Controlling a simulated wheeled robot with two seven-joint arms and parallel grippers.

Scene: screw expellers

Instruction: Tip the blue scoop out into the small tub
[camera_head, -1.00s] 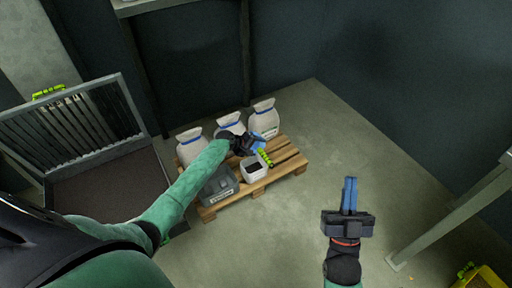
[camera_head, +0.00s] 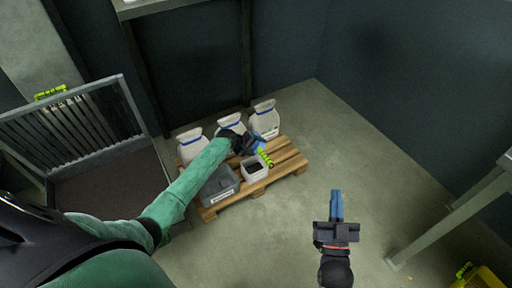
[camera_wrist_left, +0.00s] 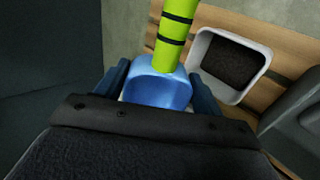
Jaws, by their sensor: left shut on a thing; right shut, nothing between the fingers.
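The blue scoop (camera_wrist_left: 160,88) with its lime-green, black-banded handle (camera_wrist_left: 176,28) is between the fingers of my left gripper (camera_wrist_left: 161,82), which is shut on it. In the head view the scoop's handle (camera_head: 265,159) shows just behind the small white tub (camera_head: 254,174), with the left gripper (camera_head: 252,146) above and behind the tub. In the wrist view the tub (camera_wrist_left: 197,52) is to the right of the scoop, apart from it, with dark material inside. The scoop's visible bowl surface is plain blue; whether it holds anything I cannot tell. My right gripper (camera_head: 336,207) is shut and empty.
The tub stands on a wooden pallet (camera_head: 290,160) with a grey bin (camera_head: 217,187) beside it and three white sacks (camera_head: 265,121) behind. A grated metal machine (camera_head: 110,180) stands left. A metal table leg (camera_head: 430,235) is at right. The floor right of the pallet is clear.

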